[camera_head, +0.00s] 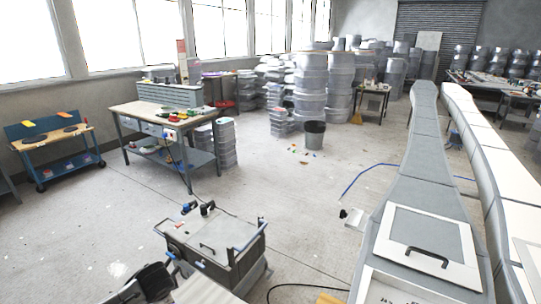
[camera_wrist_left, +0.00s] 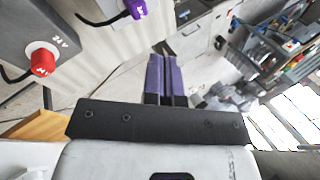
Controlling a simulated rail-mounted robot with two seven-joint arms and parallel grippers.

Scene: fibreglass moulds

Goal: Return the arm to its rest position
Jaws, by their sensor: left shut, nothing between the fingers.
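My left gripper (camera_wrist_left: 164,78) shows in the left wrist view as two purple fingers side by side, shut with nothing between them. It points away from the black palm bar, with floor beyond the fingertips. In the head view a dark shape (camera_head: 150,283) at the bottom left edge may be part of my left arm; I cannot make out fingers there. My right gripper does not show clearly in either view.
A grey wheeled machine (camera_head: 215,243) stands in front. The left wrist view shows a red plug (camera_wrist_left: 42,62) and a purple plug (camera_wrist_left: 137,9). A workbench (camera_head: 160,117), a blue cart (camera_head: 55,150) and a long grey mould (camera_head: 425,170) flank open floor (camera_head: 290,190).

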